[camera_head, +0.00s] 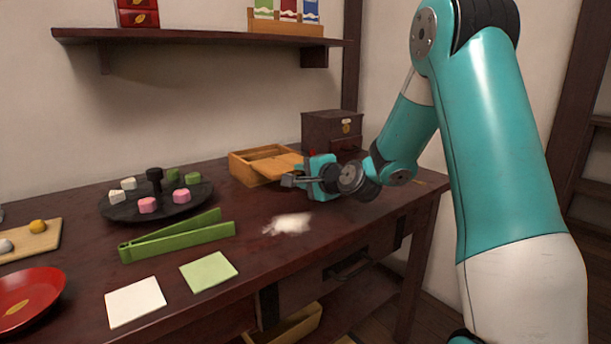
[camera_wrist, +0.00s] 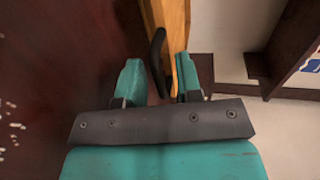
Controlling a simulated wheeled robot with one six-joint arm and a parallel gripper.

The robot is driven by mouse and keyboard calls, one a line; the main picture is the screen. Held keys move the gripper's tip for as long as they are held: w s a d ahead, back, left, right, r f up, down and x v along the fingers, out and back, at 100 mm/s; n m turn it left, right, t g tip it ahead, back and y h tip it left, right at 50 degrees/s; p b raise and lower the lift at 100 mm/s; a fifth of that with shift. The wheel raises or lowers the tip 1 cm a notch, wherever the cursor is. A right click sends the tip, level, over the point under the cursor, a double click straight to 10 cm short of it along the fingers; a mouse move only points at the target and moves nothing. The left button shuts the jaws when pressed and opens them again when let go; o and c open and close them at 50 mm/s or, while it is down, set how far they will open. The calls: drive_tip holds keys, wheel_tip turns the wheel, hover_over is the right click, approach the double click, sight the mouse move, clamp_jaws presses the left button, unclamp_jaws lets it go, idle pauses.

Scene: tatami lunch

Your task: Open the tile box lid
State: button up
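The light wooden tile box (camera_head: 241,170) stands at the back of the dark table. A flat wooden lid (camera_head: 279,164) covers its right part, while part of the box's inside shows at the left. My gripper (camera_head: 290,181) is low at the box's front right side. In the wrist view my gripper (camera_wrist: 158,82) has its fingers apart. A dark curved piece, seemingly a handle (camera_wrist: 157,52), reaches between them beside a wooden edge (camera_wrist: 174,22). The right finger is close to the wood; I cannot tell whether they touch.
A dark chest (camera_head: 330,128) stands behind the box. White powder (camera_head: 290,224) lies in front of my gripper. Green tongs (camera_head: 178,236), a black round tray (camera_head: 130,207) with sweets, and white (camera_head: 136,301) and green (camera_head: 208,271) squares lie left. A shelf (camera_head: 200,37) hangs above.

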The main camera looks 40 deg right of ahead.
drive_tip(key=v, duration=0.6)
drive_tip(key=b+v, duration=0.1)
drive_tip(key=v, duration=0.5)
drive_tip(key=shift+s+f, duration=0.1)
drive_tip(key=shift+f, duration=0.1)
drive_tip(key=shift+s+b, duration=0.25)
drive_tip(key=shift+b, duration=0.85)
drive_tip(key=shift+s+b, duration=0.35)
drive_tip(key=shift+b, duration=0.3)
drive_tip(key=b+v, duration=0.2)
drive_tip(key=v, duration=0.1)
drive_tip(key=shift+w+r, duration=0.1)
drive_tip(key=shift+r, duration=0.05)
drive_tip(key=shift+s+r+b, duration=0.25)
drive_tip(key=shift+s+b, duration=0.05)
drive_tip(key=shift+s, duration=0.3)
